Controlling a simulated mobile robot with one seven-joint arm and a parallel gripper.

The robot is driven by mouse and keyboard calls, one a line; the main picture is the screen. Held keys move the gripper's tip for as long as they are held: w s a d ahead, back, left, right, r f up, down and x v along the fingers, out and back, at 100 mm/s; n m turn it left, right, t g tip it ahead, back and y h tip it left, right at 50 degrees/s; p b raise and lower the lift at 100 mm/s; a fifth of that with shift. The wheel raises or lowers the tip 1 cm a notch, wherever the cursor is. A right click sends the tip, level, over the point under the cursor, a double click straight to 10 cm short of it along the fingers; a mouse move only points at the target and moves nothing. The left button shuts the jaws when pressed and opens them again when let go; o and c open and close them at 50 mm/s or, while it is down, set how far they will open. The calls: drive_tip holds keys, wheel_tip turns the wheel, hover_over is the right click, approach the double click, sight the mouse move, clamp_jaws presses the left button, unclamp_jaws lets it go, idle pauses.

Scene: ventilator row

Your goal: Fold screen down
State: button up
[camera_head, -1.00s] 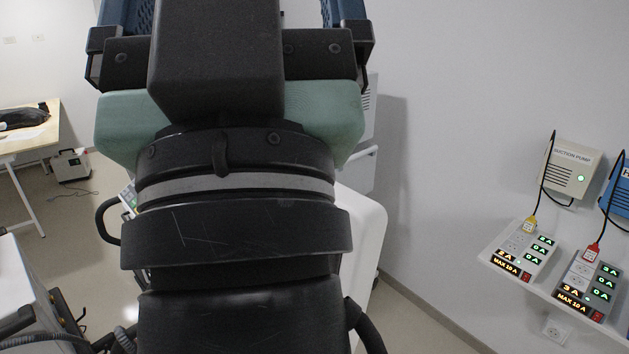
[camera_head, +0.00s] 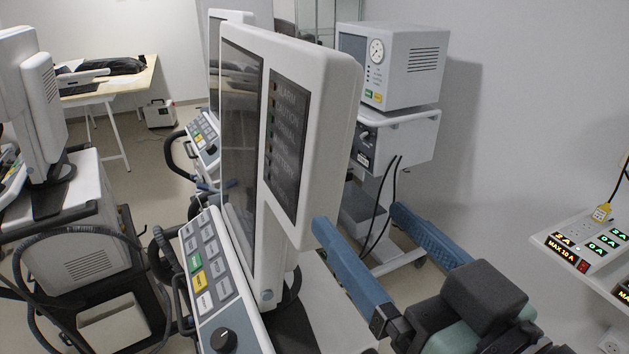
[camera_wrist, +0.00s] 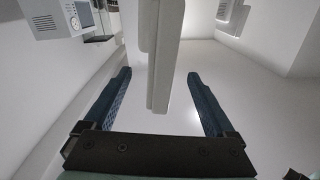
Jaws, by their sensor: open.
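The ventilator's screen (camera_head: 240,150) stands upright on its base in the middle of the head view, a thick white panel with a dark display and a strip of alarm labels. In the wrist view the screen (camera_wrist: 163,60) is seen edge-on, lined up with the gap between my fingers. My gripper (camera_head: 358,216) is open and empty, with two blue padded fingers, beside the screen's lower right side. In the wrist view my gripper (camera_wrist: 158,76) has one finger on each side of the screen's line. I cannot tell whether the screen lies between the fingertips or beyond them.
A button panel (camera_head: 210,270) with a knob sits below the screen. A grey box with a gauge (camera_head: 390,65) stands on a cart behind. Another ventilator (camera_head: 85,220) is at left. A socket shelf (camera_head: 590,245) is on the right wall.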

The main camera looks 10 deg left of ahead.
sight(308, 170)
drive_tip(key=p+x, duration=0.3)
drive_tip(key=x, duration=0.9)
drive_tip(key=shift+w+a+f, duration=0.1)
drive_tip(key=shift+a+f, duration=0.1)
drive_tip(key=shift+a, duration=0.2)
clamp_jaws()
